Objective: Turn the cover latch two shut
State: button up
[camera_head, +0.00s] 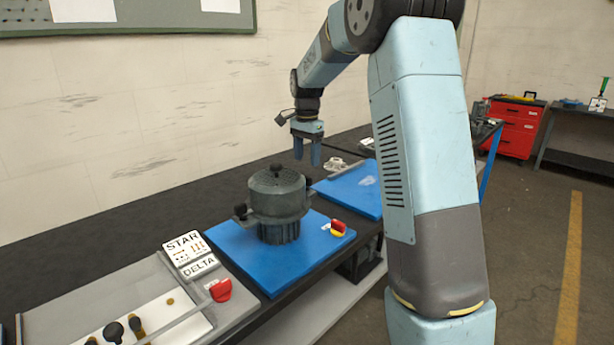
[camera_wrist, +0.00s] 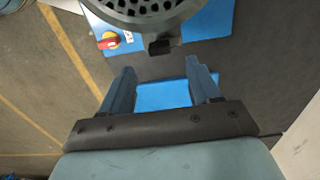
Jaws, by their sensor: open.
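A dark grey round housing with a perforated cover (camera_head: 277,183) stands upright on a blue mat; its grille (camera_wrist: 150,8) fills the top of the wrist view. Black latch knobs sit around the cover rim, one at the left (camera_head: 240,210) and one at the right (camera_head: 308,182). I cannot tell which is latch two. My gripper (camera_head: 307,160) is open and empty, pointing down, above and behind the housing's right side. In the wrist view a black latch (camera_wrist: 160,45) lies just beyond the gap between my fingertips (camera_wrist: 160,65), apart from them.
The blue mat (camera_head: 240,262) carries a red and yellow switch (camera_head: 338,228), also in the wrist view (camera_wrist: 108,41). A second blue mat (camera_head: 350,190) lies to the right. A STAR/DELTA panel (camera_head: 188,250) and a red switch (camera_head: 220,290) are at front left. A wall stands behind the bench.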

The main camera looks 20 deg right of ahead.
aim_at(307, 177)
notch_tip(307, 177, down, 7)
dwell(0.3)
jog(key=c, duration=1)
jog(key=shift+c, duration=0.2)
